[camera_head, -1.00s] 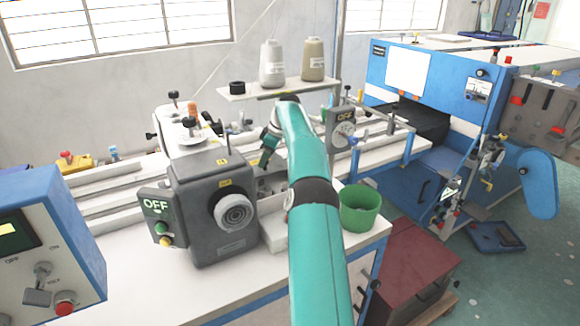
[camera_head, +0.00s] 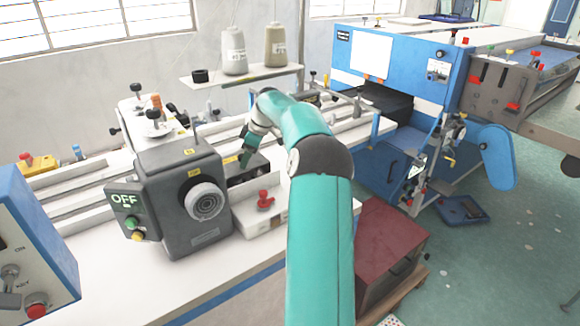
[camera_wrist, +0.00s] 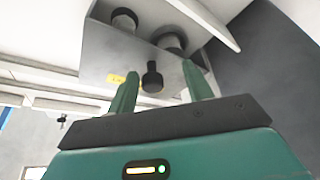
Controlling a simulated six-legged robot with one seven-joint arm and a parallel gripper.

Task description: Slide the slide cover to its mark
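My gripper (camera_head: 245,155) is low over the sewing table, just right of the dark grey machine head. In the wrist view its two green fingers (camera_wrist: 160,88) are apart, with a black knob (camera_wrist: 152,78) showing between and beyond them. The knob stands on a grey metal piece (camera_wrist: 112,48) with a small yellow label, which looks like the slide cover. I cannot tell whether the fingers touch the knob. In the head view a dark plate (camera_head: 248,170) with a yellow label lies below the gripper, partly hidden by it. I cannot make out a mark.
The machine head (camera_head: 178,200) with its round dial stands close left of the gripper. A red knob (camera_head: 265,199) is in front. Thread cones (camera_head: 234,50) stand on a shelf behind. A blue machine (camera_head: 400,70) is at the right. The front left tabletop (camera_head: 130,290) is clear.

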